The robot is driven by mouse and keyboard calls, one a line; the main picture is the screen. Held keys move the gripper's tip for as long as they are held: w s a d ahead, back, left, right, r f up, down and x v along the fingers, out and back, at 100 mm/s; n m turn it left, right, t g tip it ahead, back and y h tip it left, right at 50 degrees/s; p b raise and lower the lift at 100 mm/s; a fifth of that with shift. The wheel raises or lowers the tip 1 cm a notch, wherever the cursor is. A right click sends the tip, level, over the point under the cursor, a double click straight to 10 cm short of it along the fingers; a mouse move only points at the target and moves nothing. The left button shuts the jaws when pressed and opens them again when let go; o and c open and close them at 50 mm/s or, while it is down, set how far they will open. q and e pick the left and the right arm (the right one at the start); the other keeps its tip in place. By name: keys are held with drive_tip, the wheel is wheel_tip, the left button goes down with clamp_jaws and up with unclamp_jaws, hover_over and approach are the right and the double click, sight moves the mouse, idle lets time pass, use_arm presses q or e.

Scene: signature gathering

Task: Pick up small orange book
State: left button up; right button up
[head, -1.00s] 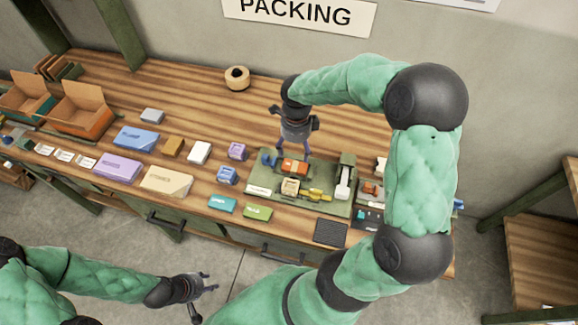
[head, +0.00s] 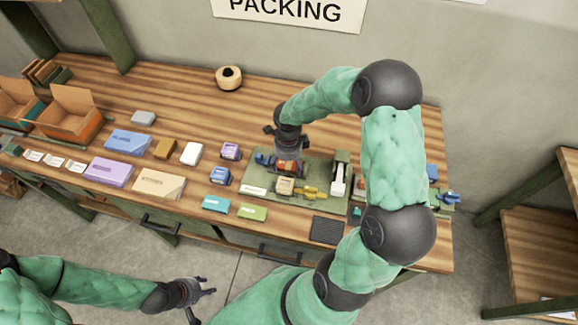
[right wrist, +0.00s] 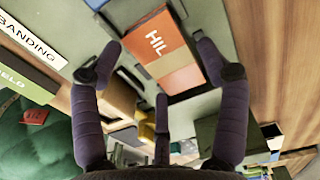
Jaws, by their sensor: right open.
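In the head view the book (head: 286,169) is partly hidden by my right gripper (head: 287,157). My right gripper is open right above the book. In the right wrist view its fingers (right wrist: 157,58) stand on either side of the book, and no grip on it shows. My left gripper (head: 207,297) is open and empty, low in front of the table, away from the book.
On the mat close to the book are a tan block (head: 285,186), a yellow piece (head: 310,192) and a white-topped device (head: 339,180). Blue (head: 220,176) and purple (head: 230,151) boxes stand left of the mat. The table behind the mat is mostly clear.

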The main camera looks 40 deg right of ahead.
drive_tip(key=shift+f, duration=0.4)
drive_tip(key=c, duration=0.9)
drive_tip(key=shift+r, duration=0.15)
